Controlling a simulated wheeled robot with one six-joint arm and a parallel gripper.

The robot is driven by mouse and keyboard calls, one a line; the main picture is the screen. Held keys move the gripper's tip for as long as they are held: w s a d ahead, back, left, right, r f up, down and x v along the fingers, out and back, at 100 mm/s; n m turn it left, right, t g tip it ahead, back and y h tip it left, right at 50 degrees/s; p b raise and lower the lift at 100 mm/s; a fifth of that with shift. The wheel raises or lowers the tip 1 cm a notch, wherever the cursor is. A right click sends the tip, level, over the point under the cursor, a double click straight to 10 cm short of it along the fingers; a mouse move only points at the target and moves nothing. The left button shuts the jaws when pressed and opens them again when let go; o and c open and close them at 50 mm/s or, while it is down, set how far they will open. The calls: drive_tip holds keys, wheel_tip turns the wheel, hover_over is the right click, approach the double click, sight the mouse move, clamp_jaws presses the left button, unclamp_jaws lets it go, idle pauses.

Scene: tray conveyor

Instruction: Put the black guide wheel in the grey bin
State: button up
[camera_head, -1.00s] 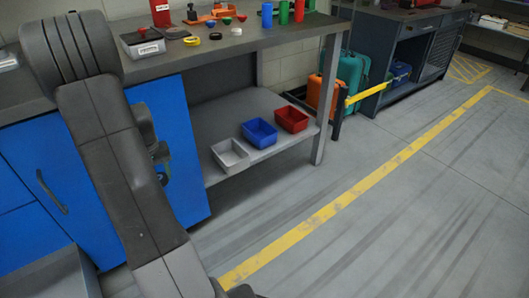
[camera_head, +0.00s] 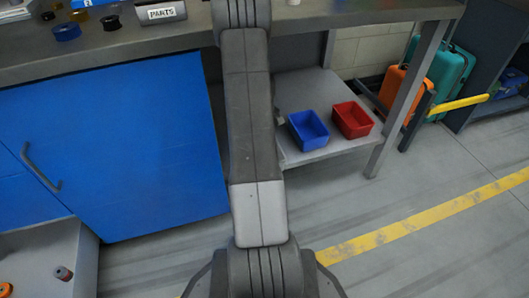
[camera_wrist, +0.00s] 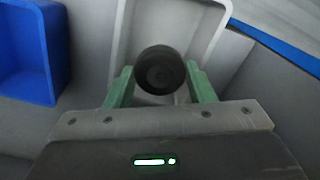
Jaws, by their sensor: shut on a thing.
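In the wrist view my gripper (camera_wrist: 160,88) is shut on the black guide wheel (camera_wrist: 160,70), which sits between the two green fingers. The light grey bin (camera_wrist: 122,38) lies behind and below the wheel in that view, with its inside partly covered by the wheel and fingers. The wheel appears over the bin's opening; its height above the bin floor is hard to tell. In the head view my arm hides the gripper, the held wheel and the grey bin.
The blue bin (camera_head: 308,131) and the red bin (camera_head: 352,120) stand on the low shelf (camera_head: 325,147) under the workbench. The blue bin also shows in the wrist view (camera_wrist: 45,60). A bench leg (camera_head: 400,105) stands right of them. Small parts and a PARTS box (camera_head: 160,13) are on the benchtop.

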wheel_tip(320, 180, down, 10)
drive_tip(key=b, duration=0.3)
drive_tip(key=shift+r+b, duration=0.15)
drive_tip(key=shift+b, duration=0.25)
drive_tip(key=o, duration=0.7)
wheel_tip(320, 180, up, 12)
drive_tip(key=p, duration=0.4)
